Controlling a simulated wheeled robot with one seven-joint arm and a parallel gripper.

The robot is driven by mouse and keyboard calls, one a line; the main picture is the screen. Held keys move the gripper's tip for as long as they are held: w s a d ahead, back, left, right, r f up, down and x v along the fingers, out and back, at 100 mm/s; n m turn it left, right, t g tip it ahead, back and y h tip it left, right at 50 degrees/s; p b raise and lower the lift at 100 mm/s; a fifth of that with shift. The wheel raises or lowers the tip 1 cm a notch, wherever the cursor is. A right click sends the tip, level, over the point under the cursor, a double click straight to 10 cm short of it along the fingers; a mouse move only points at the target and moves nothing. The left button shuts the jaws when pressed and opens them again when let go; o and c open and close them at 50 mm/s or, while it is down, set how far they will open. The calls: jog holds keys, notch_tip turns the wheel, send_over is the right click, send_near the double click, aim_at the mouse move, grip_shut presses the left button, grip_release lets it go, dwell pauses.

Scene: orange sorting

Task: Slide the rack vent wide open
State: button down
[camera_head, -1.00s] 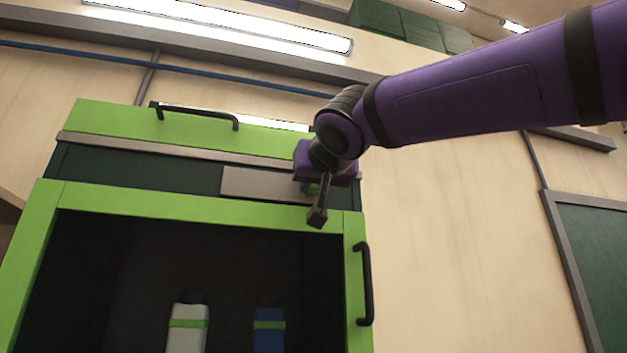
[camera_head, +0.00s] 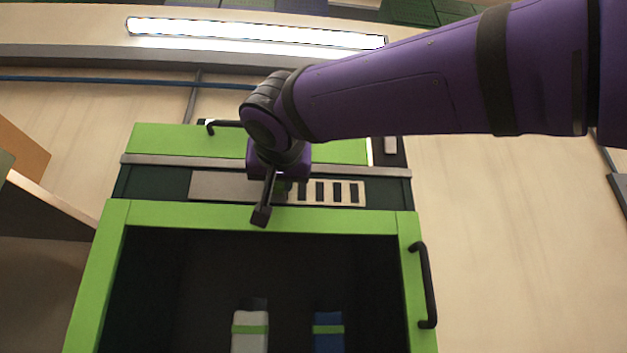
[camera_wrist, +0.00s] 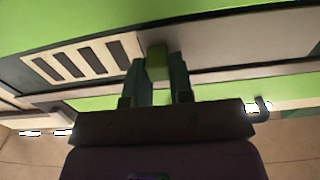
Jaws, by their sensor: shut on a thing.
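The rack vent is a grey sliding plate (camera_head: 218,186) on the dark band near the top of the green-framed rack (camera_head: 170,214). To its right a pale slotted grille (camera_head: 335,192) with several dark slots lies uncovered. My gripper (camera_head: 281,187) is at the plate's right end, partly hidden by my wrist. In the wrist view my gripper (camera_wrist: 157,82) is shut on the vent's small green knob (camera_wrist: 157,62), a finger on each side. The slotted grille (camera_wrist: 82,60) shows there to the left of the knob.
A black handle (camera_head: 424,285) stands on the rack's right post, and another handle (camera_head: 224,124) is on the green top panel. A white bottle (camera_head: 250,335) and a blue bottle (camera_head: 328,335) stand inside. Open wall lies to the right.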

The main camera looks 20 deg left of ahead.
jog(key=shift+s+a, duration=0.55)
jog(key=shift+a, duration=0.35)
jog(key=c, duration=1)
grip_release()
jog(key=v, duration=1)
jog(key=shift+s+d, duration=0.2)
jog(key=shift+s, duration=0.15)
